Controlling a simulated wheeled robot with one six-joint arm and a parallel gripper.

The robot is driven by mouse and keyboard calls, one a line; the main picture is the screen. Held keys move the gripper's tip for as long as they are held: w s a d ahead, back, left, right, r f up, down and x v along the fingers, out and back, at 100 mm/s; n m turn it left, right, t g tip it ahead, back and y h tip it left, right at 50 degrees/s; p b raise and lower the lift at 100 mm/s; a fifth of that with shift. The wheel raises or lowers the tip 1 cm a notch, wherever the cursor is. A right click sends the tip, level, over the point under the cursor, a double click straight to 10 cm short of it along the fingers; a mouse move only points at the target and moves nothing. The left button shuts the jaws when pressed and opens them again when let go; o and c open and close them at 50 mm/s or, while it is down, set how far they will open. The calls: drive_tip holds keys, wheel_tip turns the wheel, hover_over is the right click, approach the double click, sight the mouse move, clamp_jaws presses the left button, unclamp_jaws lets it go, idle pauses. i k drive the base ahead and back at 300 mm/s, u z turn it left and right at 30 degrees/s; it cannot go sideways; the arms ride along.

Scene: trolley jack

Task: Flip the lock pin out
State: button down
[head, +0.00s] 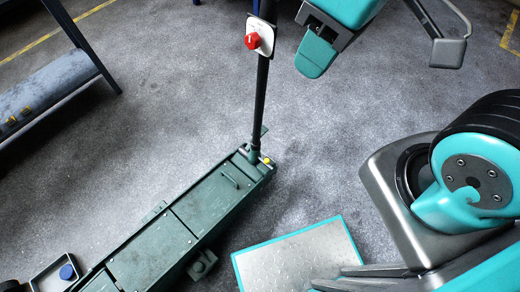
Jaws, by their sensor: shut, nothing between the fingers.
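The green trolley jack (150,245) lies on the floor, running from lower left to the middle. A white plate with a red knob (252,41) is on the upper handle. My gripper (313,66), teal and dark grey, is at the top, right of the handle and clear of it. It is shut and empty, well above the yellow-tipped part.
A blue-legged bench (70,75) stands at upper left. A blue cap (67,271) sits in a dark tray at lower left. Yellow lines mark the floor.

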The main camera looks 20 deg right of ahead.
sight(266, 161)
drive_tip(key=z, duration=0.05)
drive_tip(key=i, duration=0.15)
drive_tip(key=z, duration=1.9)
drive_tip(key=i, duration=2.45)
drive_tip(key=u, duration=4.15)
